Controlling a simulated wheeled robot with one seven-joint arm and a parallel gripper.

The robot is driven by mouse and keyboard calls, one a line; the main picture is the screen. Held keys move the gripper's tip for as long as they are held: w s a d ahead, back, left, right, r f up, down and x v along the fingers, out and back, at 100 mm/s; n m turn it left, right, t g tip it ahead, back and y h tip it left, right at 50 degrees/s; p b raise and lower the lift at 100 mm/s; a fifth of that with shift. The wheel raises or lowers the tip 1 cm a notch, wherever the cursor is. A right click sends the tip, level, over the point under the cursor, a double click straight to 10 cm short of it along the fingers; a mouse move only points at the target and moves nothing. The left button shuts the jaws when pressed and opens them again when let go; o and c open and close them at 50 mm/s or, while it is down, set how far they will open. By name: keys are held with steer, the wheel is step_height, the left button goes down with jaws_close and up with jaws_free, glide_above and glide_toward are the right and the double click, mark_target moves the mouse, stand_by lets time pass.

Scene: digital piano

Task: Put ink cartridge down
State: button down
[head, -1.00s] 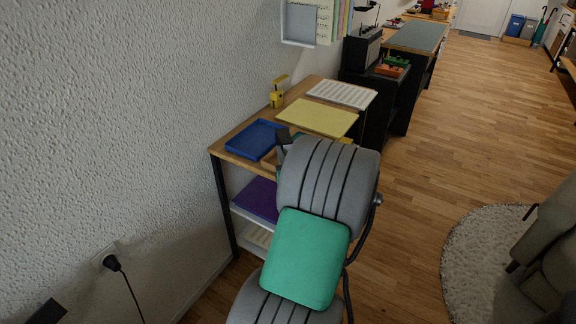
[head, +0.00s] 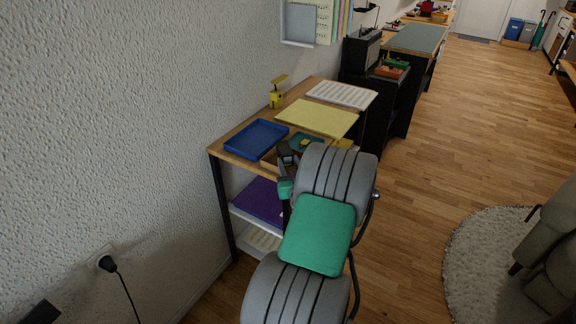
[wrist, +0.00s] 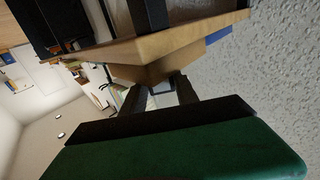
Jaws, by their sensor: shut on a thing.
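My gripper (head: 286,150) is beside the front edge of the wooden-topped shelf table, near a small wooden tray (head: 269,160). In the wrist view, my gripper (wrist: 160,92) is shut on a small pale grey piece (wrist: 161,90), taken to be the ink cartridge. The fingers hide much of it, and its full shape cannot be told. The wooden tray (wrist: 155,69) is right behind the fingertips in the wrist view. I cannot tell whether the cartridge touches it. In the head view the cartridge cannot be made out.
A blue tray (head: 256,139) lies left of the wooden tray.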

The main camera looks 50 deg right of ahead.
steer(key=shift+f+b, duration=0.35)
steer(key=shift+f, duration=0.05)
steer(key=shift+a, duration=0.1)
